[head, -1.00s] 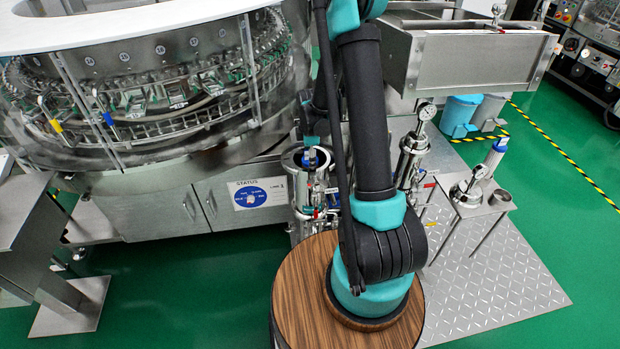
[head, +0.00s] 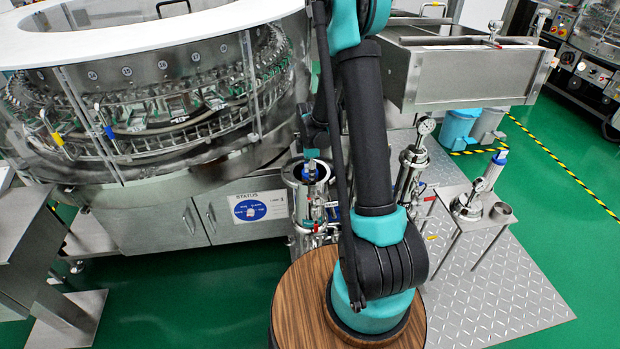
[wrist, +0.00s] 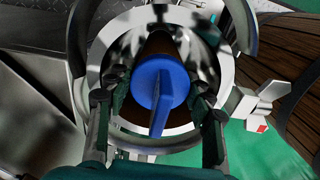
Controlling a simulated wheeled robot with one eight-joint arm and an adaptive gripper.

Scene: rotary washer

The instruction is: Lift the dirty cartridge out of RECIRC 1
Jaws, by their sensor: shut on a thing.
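The dirty cartridge shows as a round blue cap with an upright fin (wrist: 161,85) in the wrist view. The cap sits inside the round steel mouth of an open housing (wrist: 103,65), which also shows in the head view (head: 290,177). No RECIRC 1 label is readable. My gripper (wrist: 160,100) has one finger on each side of the cap and is shut on the cartridge. In the head view my gripper (head: 311,154) is small and partly hidden, right above the cap (head: 310,167).
A closed steel housing with a gauge (head: 412,160) stands right of my arm. Farther right, a small stand holds a gauge-topped lid (head: 467,206), a steel cup (head: 502,212) and a blue-capped white cartridge (head: 492,172). The washer (head: 150,170) stands behind at left. A valve handle (wrist: 262,100) juts beside the housing mouth.

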